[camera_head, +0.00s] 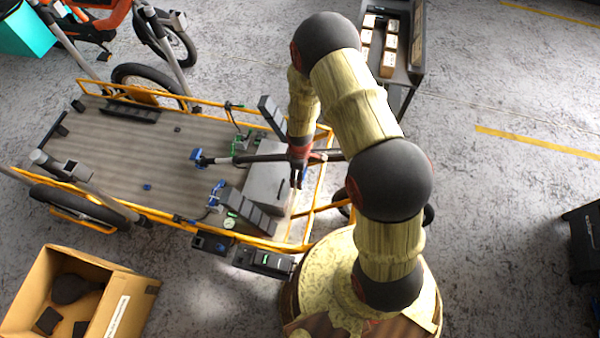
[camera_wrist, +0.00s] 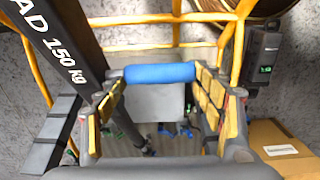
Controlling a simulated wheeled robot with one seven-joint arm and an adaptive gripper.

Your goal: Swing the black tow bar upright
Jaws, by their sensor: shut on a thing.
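The black tow bar (camera_head: 250,158) shows in the head view as a dark rod over the cargo deck, running from a blue-tipped left end to my gripper (camera_head: 298,172). In the wrist view, a blue cylindrical grip (camera_wrist: 160,72) lies crosswise between the fingers of my gripper (camera_wrist: 162,85), which is shut on it. A dark rod (camera_wrist: 128,125) runs down from beside the left finger towards the deck. The join between rod and grip is partly hidden by the finger. My arm covers part of the bar's right end in the head view.
The yellow-railed cargo deck (camera_head: 130,140) carries a grey box (camera_head: 268,185) near the bar. A dark beam marked "150 kg" (camera_wrist: 60,45) stands close at left in the wrist view. An open cardboard box (camera_head: 120,300) lies on the floor at lower left. Floor at right is mostly clear.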

